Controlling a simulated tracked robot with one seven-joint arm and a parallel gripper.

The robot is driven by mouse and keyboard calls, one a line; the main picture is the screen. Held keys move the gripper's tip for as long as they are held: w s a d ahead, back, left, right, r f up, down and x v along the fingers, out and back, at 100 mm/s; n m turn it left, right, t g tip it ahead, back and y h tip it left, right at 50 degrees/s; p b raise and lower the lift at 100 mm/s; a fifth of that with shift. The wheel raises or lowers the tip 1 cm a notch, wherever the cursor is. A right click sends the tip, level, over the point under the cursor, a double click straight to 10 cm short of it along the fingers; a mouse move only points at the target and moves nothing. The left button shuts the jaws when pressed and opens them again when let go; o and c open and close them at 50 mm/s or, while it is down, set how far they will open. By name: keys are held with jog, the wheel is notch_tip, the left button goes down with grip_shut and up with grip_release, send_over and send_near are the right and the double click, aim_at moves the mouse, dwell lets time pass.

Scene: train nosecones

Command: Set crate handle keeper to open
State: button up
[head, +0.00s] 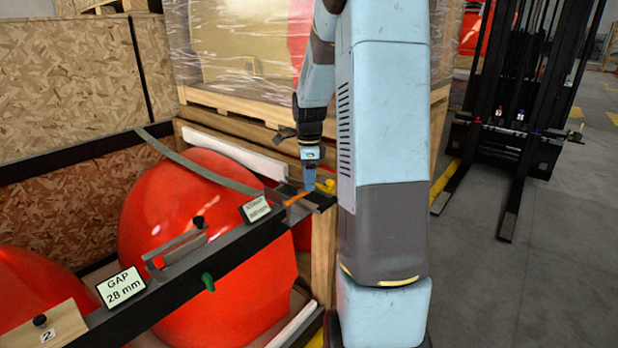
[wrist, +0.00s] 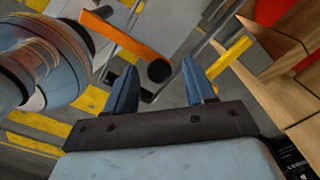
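An orange lever (head: 298,199) sits at the right end of the dark rail on the crate's top edge. I take it for the handle keeper, but its exact setting is hard to tell. My gripper (head: 310,184) points down beside the lever's right end. In the wrist view the gripper (wrist: 158,63) has its two blue fingers apart with nothing held between them. The orange lever (wrist: 125,38) runs slanting beyond the fingertips. A black round knob (wrist: 159,71) shows between the fingers; I cannot tell whether anything touches.
The dark rail (head: 245,240) carries a "GAP 28 mm" sign (head: 121,287), a second sign (head: 256,209) and a green knob (head: 208,282). Red nosecones (head: 200,235) lie in the crate. A wrapped crate stands behind. A black forklift (head: 520,110) and open floor are right.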

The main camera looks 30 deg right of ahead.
grip_shut()
dwell(0.3)
jog(key=shift+d, duration=0.1)
